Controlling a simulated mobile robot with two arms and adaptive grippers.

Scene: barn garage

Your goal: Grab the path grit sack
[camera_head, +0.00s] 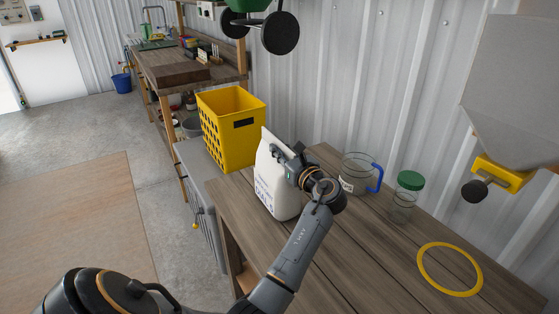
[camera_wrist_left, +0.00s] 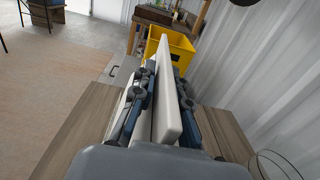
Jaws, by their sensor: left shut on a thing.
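The path grit sack is a white sack (camera_head: 274,186) with a narrow flat top and some dark print low on its front. It stands upright on the wooden bench (camera_head: 349,252), near its left edge. My left gripper (camera_head: 283,156) is shut on the upper part of the sack. In the left wrist view, the fingers of my left gripper (camera_wrist_left: 160,106) lie on both sides of the sack's white top (camera_wrist_left: 166,90). The sack's lower part is hidden in that view. My right gripper is not in view.
A yellow crate (camera_head: 231,101) stands just behind the sack. A clear jug with a blue handle (camera_head: 354,178) and a green-lidded jar (camera_head: 404,204) stand to its right. A yellow ring (camera_head: 423,265) lies at the bench's right. A grey hopper (camera_head: 512,90) hangs at the upper right.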

